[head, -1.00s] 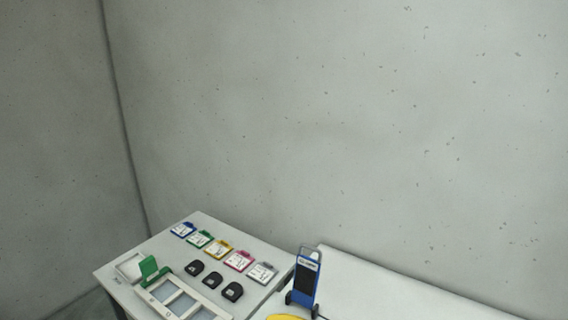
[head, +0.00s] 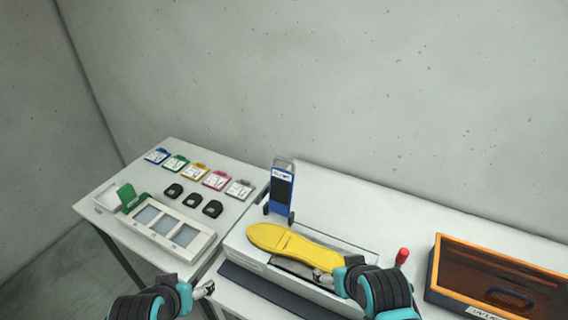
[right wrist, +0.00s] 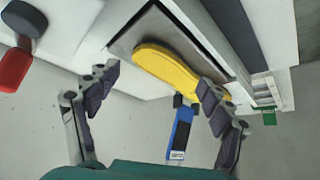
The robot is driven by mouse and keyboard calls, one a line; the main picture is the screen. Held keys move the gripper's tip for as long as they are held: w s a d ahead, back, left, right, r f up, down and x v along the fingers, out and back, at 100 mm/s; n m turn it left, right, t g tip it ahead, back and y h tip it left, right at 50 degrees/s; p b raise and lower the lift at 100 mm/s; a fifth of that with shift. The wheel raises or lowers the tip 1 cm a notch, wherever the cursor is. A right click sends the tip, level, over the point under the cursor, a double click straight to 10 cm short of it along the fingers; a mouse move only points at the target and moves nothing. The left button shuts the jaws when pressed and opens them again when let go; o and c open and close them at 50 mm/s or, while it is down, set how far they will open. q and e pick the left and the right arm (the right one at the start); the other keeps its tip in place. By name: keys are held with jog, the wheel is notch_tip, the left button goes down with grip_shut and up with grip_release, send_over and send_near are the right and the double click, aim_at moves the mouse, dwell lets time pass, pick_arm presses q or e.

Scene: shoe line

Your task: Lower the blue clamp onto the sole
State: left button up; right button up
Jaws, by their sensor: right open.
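The blue clamp (head: 281,189) stands raised, nearly upright, at the back left end of the fixture, with a dark pad on its face and a metal handle on top. It also shows in the right wrist view (right wrist: 181,138). The yellow sole (head: 290,243) lies flat on the fixture in front of the clamp, uncovered; the right wrist view shows it too (right wrist: 170,70). My right gripper (head: 322,277) is over the front right end of the sole; its fingers are apart and empty in the wrist view (right wrist: 160,95). My left gripper (head: 208,289) is at the front left, its jaws too small to judge.
A red-knobbed lever (head: 402,257) stands right of the sole. An orange-rimmed dark box (head: 437,262) is at the right. The left table (head: 130,181) holds coloured cards, several black pieces and a white tray (head: 201,245). White surface behind the sole is clear.

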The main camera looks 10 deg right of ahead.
jog(key=shift+w+a+r, duration=0.1)
jog(key=shift+w+r, duration=0.05)
jog(key=c, duration=1)
jog(key=shift+w+a+r+m+g+y, duration=0.25)
jog(key=shift+w+a+r+y, duration=0.1)
jog(key=shift+w, duration=0.15)
jog(key=shift+w+a+r+m+g+y, duration=0.2)
jog(key=shift+w+r+m+y, duration=0.1)
jog(key=shift+w, duration=0.15)
grip_shut()
jog(key=w+a+r+m+y+p, duration=0.1)
jog(key=w+r+y, duration=0.15)
jog(key=w, duration=0.25)
jog(key=w+a+r+m+g+y, duration=0.1)
jog(key=w+r+y, duration=0.15)
jog(key=w, duration=0.35)
jog(key=w+a+r+m+y+p, duration=0.1)
jog(key=w+a+r+y, duration=0.15)
jog(key=w, duration=0.25)
jog(key=w+d+r+y+p, duration=0.1)
jog(key=w+d+r+y, duration=0.1)
jog(key=w+d+y, duration=0.6)
jog(key=shift+w+d+r+t, duration=0.4)
jog(key=shift+w+d, duration=0.8)
jog(key=shift+d, duration=0.35)
